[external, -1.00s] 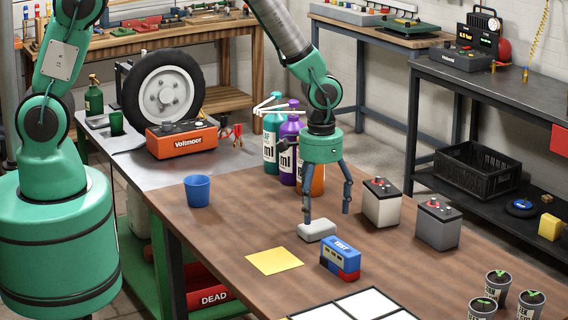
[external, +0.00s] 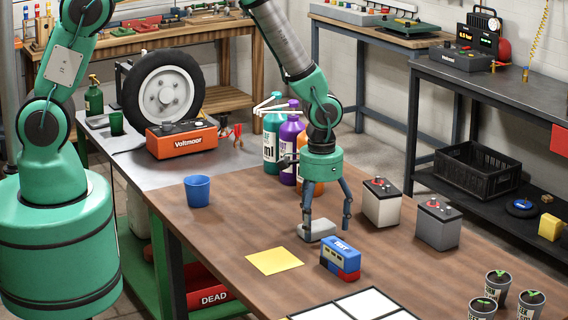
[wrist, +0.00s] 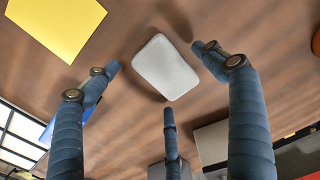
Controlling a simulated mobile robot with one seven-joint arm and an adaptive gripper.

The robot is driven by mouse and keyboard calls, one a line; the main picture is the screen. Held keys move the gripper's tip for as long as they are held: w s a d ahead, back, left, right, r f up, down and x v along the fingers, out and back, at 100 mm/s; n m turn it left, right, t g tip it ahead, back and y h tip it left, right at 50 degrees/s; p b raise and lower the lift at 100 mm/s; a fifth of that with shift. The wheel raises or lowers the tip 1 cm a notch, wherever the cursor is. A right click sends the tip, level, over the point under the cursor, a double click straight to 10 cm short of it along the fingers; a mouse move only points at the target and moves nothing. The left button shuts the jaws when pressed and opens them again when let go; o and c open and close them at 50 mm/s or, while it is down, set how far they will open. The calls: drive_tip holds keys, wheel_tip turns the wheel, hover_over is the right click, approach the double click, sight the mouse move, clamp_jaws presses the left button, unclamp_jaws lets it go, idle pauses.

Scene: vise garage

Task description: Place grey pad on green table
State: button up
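The grey pad (external: 325,228), a small pale rounded block, lies on the brown tabletop (external: 230,235). In the wrist view the pad (wrist: 166,68) sits between the three blue-grey fingers of my gripper (wrist: 156,75). The fingers are spread open, with visible gaps between them and the pad. In the external view my gripper (external: 326,231) points down over the pad, one finger passing in front of the pad's left part. A grey-topped bench with a green frame (external: 130,255) adjoins the brown table at the back left.
A yellow sheet (external: 274,261) and a blue-and-red tester (external: 341,258) lie near the pad. Two batteries (external: 381,203) (external: 438,224) stand to the right, bottles (external: 271,140) behind, and a blue cup (external: 197,191) to the left. An orange Voltmoor box (external: 182,139) and a wheel (external: 163,90) occupy the grey top.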

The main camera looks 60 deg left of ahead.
sight(317, 226)
drive_tip(key=c, duration=1.2)
drive_tip(key=shift+r, duration=0.1)
drive_tip(key=shift+r, duration=0.5)
drive_tip(key=r, duration=0.1)
drive_tip(key=r+p, duration=0.1)
drive_tip(key=shift+s+a+r, duration=0.1)
drive_tip(key=shift+s+r, duration=0.2)
drive_tip(key=s+a, duration=0.1)
drive_tip(key=s, duration=0.3)
drive_tip(key=s+a+p, duration=0.1)
drive_tip(key=s+a, duration=0.1)
drive_tip(key=s, duration=0.3)
drive_tip(key=s+a+r, duration=0.1)
drive_tip(key=s+a, duration=0.1)
drive_tip(key=s, duration=0.3)
drive_tip(key=shift+s+a+r, duration=0.1)
drive_tip(key=shift+s, duration=0.15)
drive_tip(key=shift+w+r+p, duration=0.1)
drive_tip(key=shift+w+p, duration=0.05)
drive_tip(key=shift+p, duration=0.15)
